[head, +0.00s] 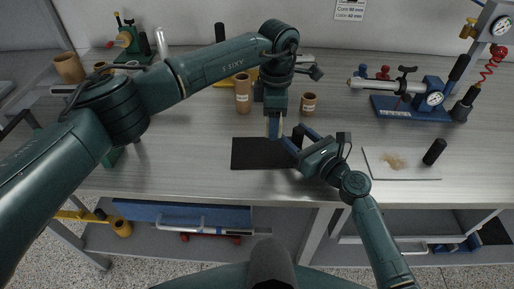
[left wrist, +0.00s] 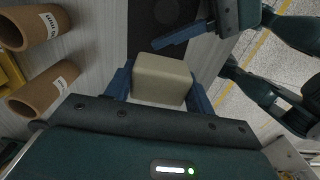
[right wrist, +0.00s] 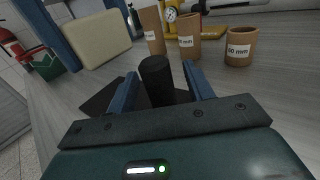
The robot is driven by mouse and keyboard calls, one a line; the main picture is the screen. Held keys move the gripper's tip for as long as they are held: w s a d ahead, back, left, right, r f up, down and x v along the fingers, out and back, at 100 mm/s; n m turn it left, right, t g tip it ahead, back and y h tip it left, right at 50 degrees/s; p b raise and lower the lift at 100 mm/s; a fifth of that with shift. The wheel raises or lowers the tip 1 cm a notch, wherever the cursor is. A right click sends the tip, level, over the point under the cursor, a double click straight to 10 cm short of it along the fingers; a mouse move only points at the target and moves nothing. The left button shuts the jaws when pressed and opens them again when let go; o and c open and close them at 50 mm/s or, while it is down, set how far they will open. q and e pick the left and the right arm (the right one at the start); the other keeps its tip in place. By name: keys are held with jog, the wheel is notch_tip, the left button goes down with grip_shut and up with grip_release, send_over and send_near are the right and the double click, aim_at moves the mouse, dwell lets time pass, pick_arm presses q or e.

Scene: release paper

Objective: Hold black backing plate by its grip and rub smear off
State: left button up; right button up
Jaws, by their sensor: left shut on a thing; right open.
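The black backing plate (head: 249,154) lies flat on the bench in the middle of the head view. Its upright black cylindrical grip (right wrist: 156,82) stands between the fingers of my right gripper (head: 296,141), which is open around it. I cannot tell whether either finger touches it. My left gripper (head: 273,124) is shut on a cream block (left wrist: 162,78), beside the right gripper over the plate's right part. A pale plate (head: 410,173) to the right has a brown smear (head: 393,161) and its own black cylindrical grip (head: 434,152). No smear shows on the visible black plate.
Brown cardboard tubes (head: 242,92) (head: 308,103) stand behind the black plate. A blue bench device with a gauge (head: 432,97) stands at the back right. A green device (head: 128,42) is at the back left. The bench's front edge is close.

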jog(key=shift+f, duration=0.1)
jog(key=v, duration=1)
jog(key=shift+s+d, duration=0.7)
jog(key=shift+s, duration=0.1)
